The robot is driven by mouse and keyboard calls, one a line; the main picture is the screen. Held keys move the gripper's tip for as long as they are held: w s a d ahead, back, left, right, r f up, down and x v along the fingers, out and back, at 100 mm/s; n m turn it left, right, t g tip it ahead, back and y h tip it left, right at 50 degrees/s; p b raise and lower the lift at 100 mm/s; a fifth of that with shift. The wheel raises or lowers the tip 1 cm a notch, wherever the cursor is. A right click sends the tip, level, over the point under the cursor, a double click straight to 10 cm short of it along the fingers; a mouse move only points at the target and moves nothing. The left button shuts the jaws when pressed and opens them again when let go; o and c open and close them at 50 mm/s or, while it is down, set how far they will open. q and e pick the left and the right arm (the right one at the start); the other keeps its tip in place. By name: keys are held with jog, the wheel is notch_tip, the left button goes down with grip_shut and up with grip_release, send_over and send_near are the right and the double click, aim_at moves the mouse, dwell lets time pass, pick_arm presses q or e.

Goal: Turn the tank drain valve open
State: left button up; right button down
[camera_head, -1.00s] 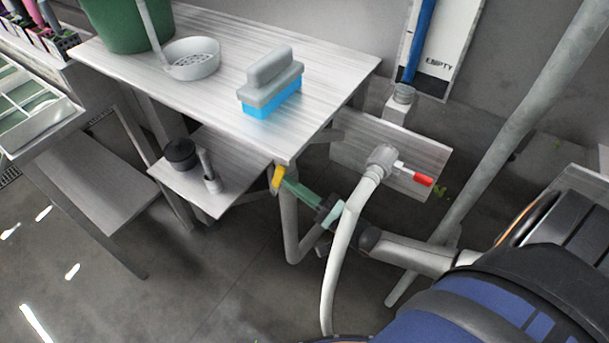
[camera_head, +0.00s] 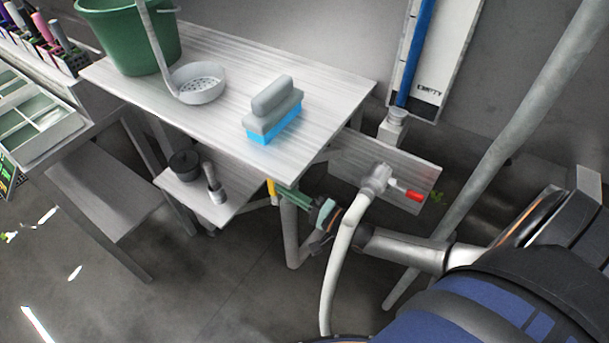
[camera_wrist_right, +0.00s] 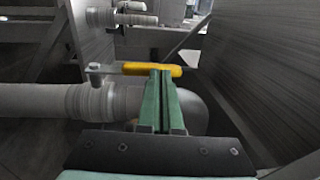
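The tank drain valve shows as a yellow lever (camera_head: 271,190) on the pipe below the table's front corner. In the right wrist view the yellow lever (camera_wrist_right: 135,69) lies crosswise, roughly in line with the thick grey pipe (camera_wrist_right: 40,102) below it. My right gripper (camera_head: 284,192) reaches in under the table. Its green fingers (camera_wrist_right: 161,76) are together with only a thin slit between them. Their tips overlap the lever's near edge in view; I cannot tell whether they touch. The lever is not between them. My left gripper is not in view.
A second valve with a red handle (camera_head: 413,195) and white hose (camera_head: 342,245) sits close to my right arm. A grey slanted post (camera_head: 520,105) stands at right. The table (camera_head: 215,55) above holds a green bucket (camera_head: 135,40), strainer (camera_head: 200,84) and brush (camera_head: 272,112).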

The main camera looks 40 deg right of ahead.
jog(key=shift+w+r, duration=0.1)
jog(key=shift+r, duration=0.15)
jog(key=v, duration=1.2)
jog(key=shift+s+f, duration=0.2)
jog(key=shift+s, duration=0.1)
jog(key=shift+d, duration=0.1)
pick_arm(q)
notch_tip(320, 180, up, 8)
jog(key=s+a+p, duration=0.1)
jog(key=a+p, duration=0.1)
jog(key=p, duration=0.8)
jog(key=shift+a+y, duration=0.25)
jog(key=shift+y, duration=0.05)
pick_arm(e)
jog(key=s+a+n+g+h, duration=0.4)
jog(key=s+a+n+g, duration=0.3)
jog(key=a+n, duration=0.5)
jog(key=n+g, duration=0.1)
jog(key=n, duration=0.2)
jog(key=shift+s+a+n+h, duration=0.15)
jog(key=shift+a+n+h, duration=0.15)
jog(key=shift+n+h, duration=0.1)
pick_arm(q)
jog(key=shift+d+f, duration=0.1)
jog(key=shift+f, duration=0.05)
